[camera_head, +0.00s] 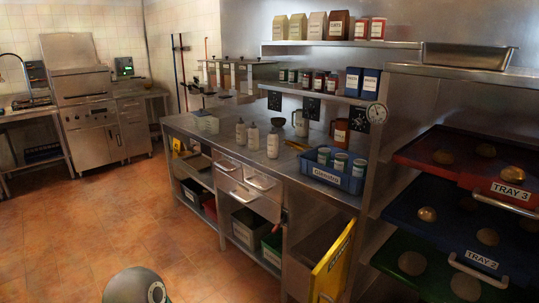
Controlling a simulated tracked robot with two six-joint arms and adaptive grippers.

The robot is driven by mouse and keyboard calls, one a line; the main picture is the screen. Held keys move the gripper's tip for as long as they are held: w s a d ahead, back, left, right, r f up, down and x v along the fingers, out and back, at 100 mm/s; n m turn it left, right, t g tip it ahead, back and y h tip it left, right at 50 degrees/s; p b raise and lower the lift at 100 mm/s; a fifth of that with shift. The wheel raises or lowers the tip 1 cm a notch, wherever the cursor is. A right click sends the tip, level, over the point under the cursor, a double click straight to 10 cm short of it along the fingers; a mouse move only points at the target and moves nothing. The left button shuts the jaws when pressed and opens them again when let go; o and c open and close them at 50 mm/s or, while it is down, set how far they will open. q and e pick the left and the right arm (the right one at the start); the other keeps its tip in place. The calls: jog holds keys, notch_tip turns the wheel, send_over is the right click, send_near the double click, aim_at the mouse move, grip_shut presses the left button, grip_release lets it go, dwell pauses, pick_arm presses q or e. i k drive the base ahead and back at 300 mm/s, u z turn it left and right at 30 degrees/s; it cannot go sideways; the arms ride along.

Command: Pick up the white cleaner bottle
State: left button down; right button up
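Several white bottles stand upright on the steel counter (222,142). One white bottle (273,144) is nearest, a second white bottle (253,136) is just behind it to the left, and a third white bottle (240,132) is farther left. Their labels are too small to read, so I cannot tell which is the cleaner. A blue crate (335,178) with a white label, holding several light containers with green marks, sits at the counter's right front. Neither of my grippers shows.
A jug (301,124) and a brown container (340,131) stand behind the bottles. Labelled trays, including a red tray (436,166), jut out at right. A yellow panel (332,264) stands open below the counter. Tiled floor (100,215) is clear at left.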

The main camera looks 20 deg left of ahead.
aim_at(273, 139)
jog(key=u, duration=0.35)
jog(key=i, duration=0.5)
jog(key=u, duration=0.95)
jog(key=i, duration=2.05)
jog(key=z, duration=0.7)
